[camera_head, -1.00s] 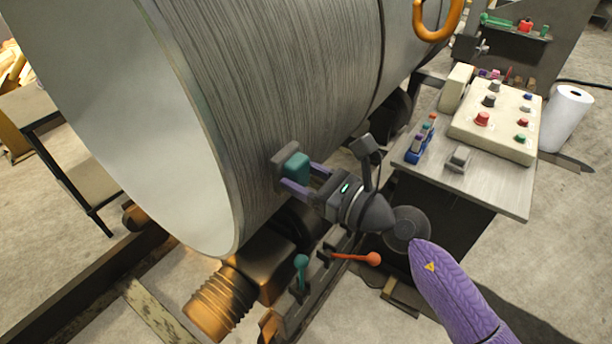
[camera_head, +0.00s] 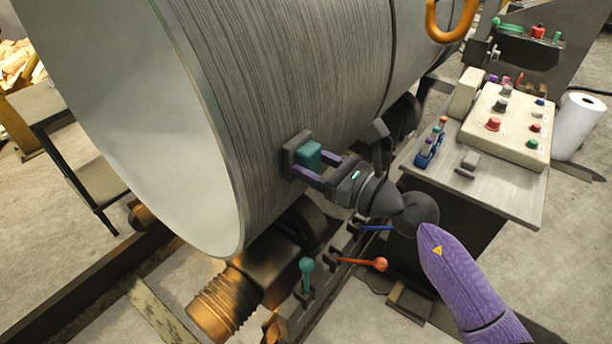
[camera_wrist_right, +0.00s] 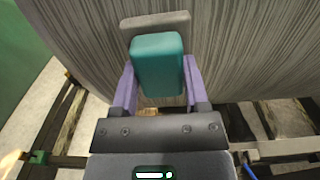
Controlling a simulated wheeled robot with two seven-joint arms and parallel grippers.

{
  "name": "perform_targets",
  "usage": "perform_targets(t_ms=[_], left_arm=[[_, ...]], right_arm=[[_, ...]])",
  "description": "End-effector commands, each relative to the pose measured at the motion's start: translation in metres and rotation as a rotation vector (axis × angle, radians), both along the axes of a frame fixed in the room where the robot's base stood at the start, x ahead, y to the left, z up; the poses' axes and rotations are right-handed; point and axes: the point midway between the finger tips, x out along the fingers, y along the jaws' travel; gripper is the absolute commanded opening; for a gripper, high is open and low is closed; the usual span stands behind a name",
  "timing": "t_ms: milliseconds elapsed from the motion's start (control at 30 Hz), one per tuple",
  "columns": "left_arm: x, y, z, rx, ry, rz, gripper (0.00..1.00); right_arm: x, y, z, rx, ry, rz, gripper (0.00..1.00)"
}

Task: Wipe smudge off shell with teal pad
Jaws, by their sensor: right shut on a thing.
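The shell (camera_head: 290,80) is a large grey metal cylinder with a brushed surface, its pale open end facing left. My right gripper (camera_head: 315,168) is shut on the teal pad (camera_head: 308,154), which has a grey backing plate against or very close to the lower side of the shell. In the right wrist view, the pad (camera_wrist_right: 157,65) sits between the two purple fingers (camera_wrist_right: 158,88), with the grey plate (camera_wrist_right: 155,22) beyond it at the shell's surface (camera_wrist_right: 250,45). I cannot make out a smudge; it may be hidden behind the pad. My left gripper is not in view.
A control table (camera_head: 500,190) with a button box (camera_head: 505,125) stands to the right, with a white paper roll (camera_head: 580,125) beside the box. Below my right gripper are a teal-knobbed lever (camera_head: 306,265), a red-knobbed lever (camera_head: 378,264) and an orange-brown motor (camera_head: 225,300).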

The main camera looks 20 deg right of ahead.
Motion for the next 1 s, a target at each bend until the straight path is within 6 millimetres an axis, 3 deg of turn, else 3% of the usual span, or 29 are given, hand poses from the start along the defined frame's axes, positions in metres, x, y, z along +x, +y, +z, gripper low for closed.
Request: perform_targets(t_ms=[67, 233, 600, 1000], left_arm=[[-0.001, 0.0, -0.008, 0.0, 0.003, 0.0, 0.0], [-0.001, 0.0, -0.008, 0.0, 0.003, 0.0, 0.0], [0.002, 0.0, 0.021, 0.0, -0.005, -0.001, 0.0], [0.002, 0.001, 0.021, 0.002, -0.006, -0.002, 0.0]], right_arm=[[0.005, -0.007, -0.004, -0.003, 0.0, -0.001, 0.11], [0.009, -0.01, 0.0, 0.0, 0.0, 0.0, 0.11], [-0.01, 0.019, 0.004, 0.002, 0.001, 0.002, 0.11], [-0.015, 0.023, 0.0, 0.001, 0.001, 0.001, 0.11]])
